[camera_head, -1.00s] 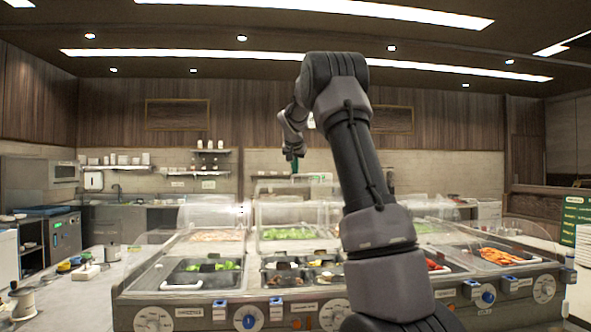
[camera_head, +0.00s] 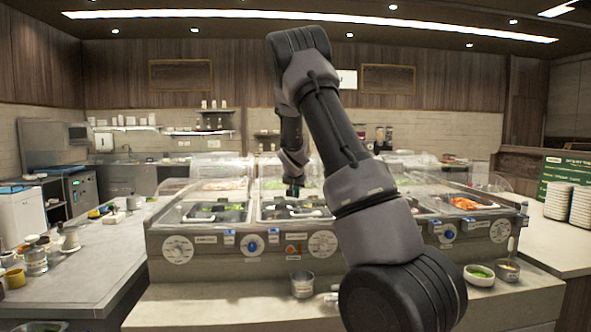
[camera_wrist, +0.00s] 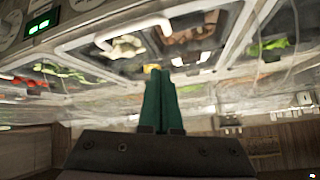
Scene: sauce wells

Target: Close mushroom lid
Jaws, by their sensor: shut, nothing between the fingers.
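My gripper (camera_head: 293,189) is at the middle of the sauce-well counter (camera_head: 215,243), close over the middle well (camera_head: 270,213). In the wrist view its dark green fingers (camera_wrist: 160,82) are together with nothing between them. The wrist view shows pale, mushroom-like pieces (camera_wrist: 122,47) in a well beside brown food (camera_wrist: 190,38). Clear lids are hard to make out; a see-through panel (camera_head: 272,168) appears raised behind the middle well. I cannot tell which panel is the mushroom lid, or whether my fingers touch one.
A well with green food (camera_head: 217,208) is at the left and one with orange food (camera_head: 466,203) at the right. A metal cup (camera_head: 302,283) and a white bowl (camera_head: 479,276) stand on the front ledge. Stacked plates (camera_head: 558,201) stand at the right.

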